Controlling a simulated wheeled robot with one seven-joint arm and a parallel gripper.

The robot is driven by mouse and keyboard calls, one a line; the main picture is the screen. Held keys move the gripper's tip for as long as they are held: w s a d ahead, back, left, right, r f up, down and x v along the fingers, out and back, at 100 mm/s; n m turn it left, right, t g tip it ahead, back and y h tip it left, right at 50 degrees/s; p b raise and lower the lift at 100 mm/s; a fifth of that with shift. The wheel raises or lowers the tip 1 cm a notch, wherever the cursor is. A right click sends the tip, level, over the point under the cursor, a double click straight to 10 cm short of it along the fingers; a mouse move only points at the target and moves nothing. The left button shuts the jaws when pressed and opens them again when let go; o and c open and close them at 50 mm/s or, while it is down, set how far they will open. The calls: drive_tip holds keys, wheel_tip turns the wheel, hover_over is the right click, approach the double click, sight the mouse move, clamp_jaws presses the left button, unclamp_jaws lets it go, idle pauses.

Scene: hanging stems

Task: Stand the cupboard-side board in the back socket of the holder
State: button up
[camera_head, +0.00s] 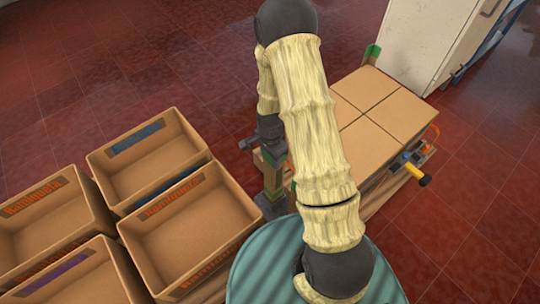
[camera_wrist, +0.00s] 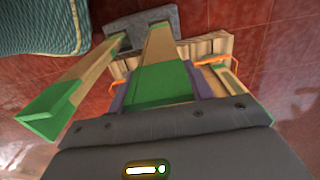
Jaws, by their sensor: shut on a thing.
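In the wrist view my gripper (camera_wrist: 158,88) is shut on a wooden board (camera_wrist: 160,45) with a green end, held between its two purplish fingers. The board's far end points towards the grey holder (camera_wrist: 168,14); whether it is in a socket I cannot tell. A second wooden piece (camera_wrist: 88,72) with a green angled end stands apart on the left, its far end near the holder. In the head view the grey holder (camera_head: 270,206) and a green-marked upright (camera_head: 272,172) show left of my arm, partly hidden by it.
Several brown boxes (camera_head: 370,92) sit on a pallet at the right, with an orange and yellow tool (camera_head: 412,165) beside them. Open labelled bins (camera_head: 150,150) fill the left. A teal round top (camera_head: 255,270) is at the front. A white cupboard (camera_head: 430,40) stands at the back right.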

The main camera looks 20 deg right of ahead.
drive_tip(key=shift+f, duration=0.5)
idle(0.4)
drive_tip(key=o, duration=1.1)
drive_tip(key=shift+c, duration=0.2)
wheel_tip(320, 180, up, 17)
drive_tip(key=p, duration=0.3)
drive_tip(key=shift+r, duration=0.2)
drive_tip(key=shift+w, duration=0.1)
